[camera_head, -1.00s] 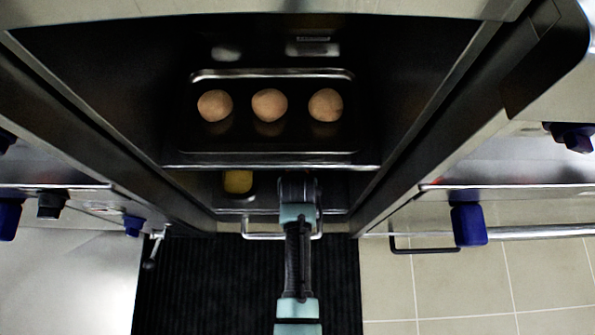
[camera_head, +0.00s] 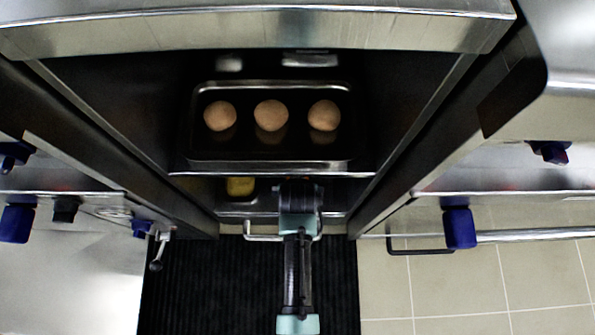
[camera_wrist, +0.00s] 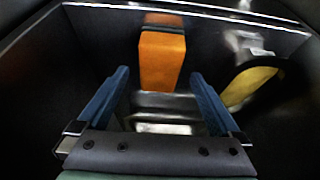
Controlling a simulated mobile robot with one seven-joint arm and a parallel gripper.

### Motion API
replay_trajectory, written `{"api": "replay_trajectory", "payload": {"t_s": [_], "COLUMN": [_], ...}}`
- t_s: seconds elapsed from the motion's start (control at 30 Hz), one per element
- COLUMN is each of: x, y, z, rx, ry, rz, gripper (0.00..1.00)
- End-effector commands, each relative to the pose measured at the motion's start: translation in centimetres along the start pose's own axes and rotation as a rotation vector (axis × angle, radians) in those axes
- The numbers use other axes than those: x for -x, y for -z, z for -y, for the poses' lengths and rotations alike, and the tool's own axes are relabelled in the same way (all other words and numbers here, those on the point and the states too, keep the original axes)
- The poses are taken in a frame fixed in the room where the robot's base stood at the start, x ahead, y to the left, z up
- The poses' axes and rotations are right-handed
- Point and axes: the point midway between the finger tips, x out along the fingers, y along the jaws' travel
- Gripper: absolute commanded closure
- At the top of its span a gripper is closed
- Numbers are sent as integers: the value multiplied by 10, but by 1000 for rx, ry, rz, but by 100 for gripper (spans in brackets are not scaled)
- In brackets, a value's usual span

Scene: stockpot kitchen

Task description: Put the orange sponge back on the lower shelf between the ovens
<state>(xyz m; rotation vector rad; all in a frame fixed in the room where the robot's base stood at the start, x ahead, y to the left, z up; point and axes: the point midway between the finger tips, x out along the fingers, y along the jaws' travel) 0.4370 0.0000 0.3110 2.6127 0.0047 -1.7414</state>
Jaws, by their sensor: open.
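The orange sponge (camera_wrist: 161,62) stands upright in the wrist view, with a dark band near its top, on a shiny metal surface inside a dark compartment. My gripper (camera_wrist: 159,77) is open, its two blue fingers apart on either side of the view. The sponge shows in the gap beyond the fingertips, and I see no finger gripping it. In the head view my gripper (camera_head: 298,196) reaches in at the lower shelf (camera_head: 235,207), under the upper shelf's front edge. Its fingers and the sponge are hidden there.
A yellow item (camera_head: 240,186) lies on the lower shelf left of my gripper; a yellow item in a dark round holder (camera_wrist: 250,85) shows at right in the wrist view. The upper shelf holds a tray (camera_head: 200,157) with three round brown items. Units with blue knobs flank both sides.

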Motion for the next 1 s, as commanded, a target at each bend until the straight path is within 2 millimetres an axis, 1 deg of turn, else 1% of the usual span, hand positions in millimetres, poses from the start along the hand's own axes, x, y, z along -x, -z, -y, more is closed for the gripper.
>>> {"api": "replay_trajectory", "payload": {"t_s": [0.03,0.1,0.2,0.33,0.5,1.0], "x": [18,32,49,64,71,70], "y": [2,2,1,1,0,0], "z": [0,0,0,0,0,0], "rx": [0,0,0,0,0,0], "ry": [0,0,0,0,0,0], "rz": [0,0,1,1,1,1], "gripper": [0,0,0,0,0,0]}}
